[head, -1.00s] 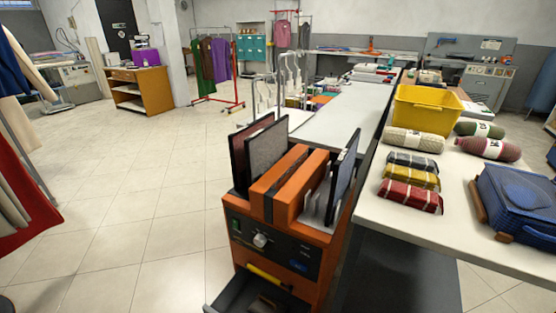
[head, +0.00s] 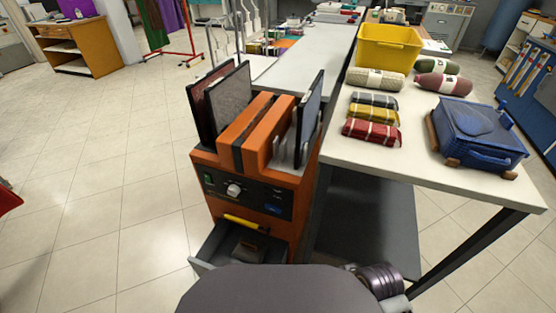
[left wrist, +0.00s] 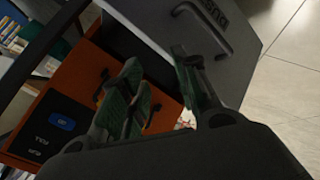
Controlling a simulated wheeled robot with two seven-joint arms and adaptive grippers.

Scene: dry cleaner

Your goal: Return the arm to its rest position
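My left gripper (left wrist: 162,88) shows in the left wrist view with its two dark, ribbed fingers apart and nothing seen between them. It is in front of the orange machine (left wrist: 165,118) and a grey drawer front (left wrist: 160,25) with a dark handle (left wrist: 205,25). I cannot tell whether the fingers touch anything. In the head view neither gripper shows. A dark rounded part of my own body fills the bottom middle, with a ringed joint at its right. My right gripper is in neither current view.
The orange machine (head: 215,185) has its lower drawer (head: 215,255) pulled open, with a dark item inside. To its right, a white table (head: 410,160) bears a yellow bin (head: 388,48), rolled textiles and a blue case (head: 478,132). The tiled floor at left is clear.

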